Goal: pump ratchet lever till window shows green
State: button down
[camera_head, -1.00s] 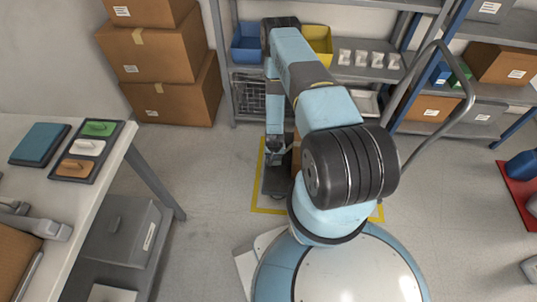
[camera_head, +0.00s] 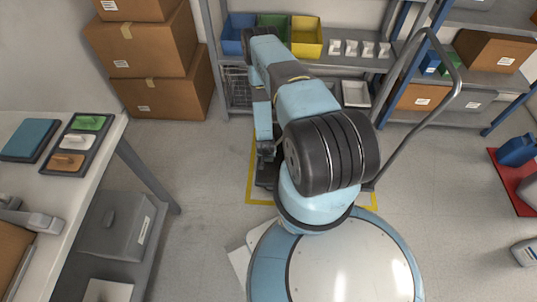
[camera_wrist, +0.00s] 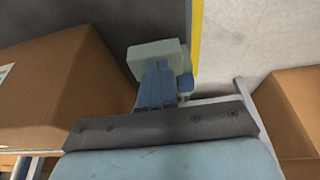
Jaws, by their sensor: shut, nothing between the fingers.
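My gripper (camera_head: 265,150) points down over the yellow-marked floor square, left of my arm's thick black joint. It looks shut, with nothing seen held, but its fingertips are too small to make out in the head view. No ratchet lever or green window can be made out; my arm hides much of the square.
A brown box (camera_wrist: 55,85) is close on the left in the wrist view, another (camera_wrist: 292,115) on the right. A tall curved grey handle (camera_head: 456,75) rises right of my arm. Shelves with bins (camera_head: 306,36) stand behind, a workbench (camera_head: 95,180) at left. Floor at left (camera_head: 205,185) is clear.

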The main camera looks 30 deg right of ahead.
jog(key=shift+s+a, duration=0.15)
jog(key=shift+s, duration=0.05)
notch_tip(320, 180, up, 4)
jog(key=shift+w+r, duration=0.1)
jog(key=shift+r, duration=0.05)
jog(key=s+v, duration=0.1)
jog(key=v, duration=0.8)
jog(key=shift+s+a, duration=0.3)
jog(key=shift+a, duration=0.15)
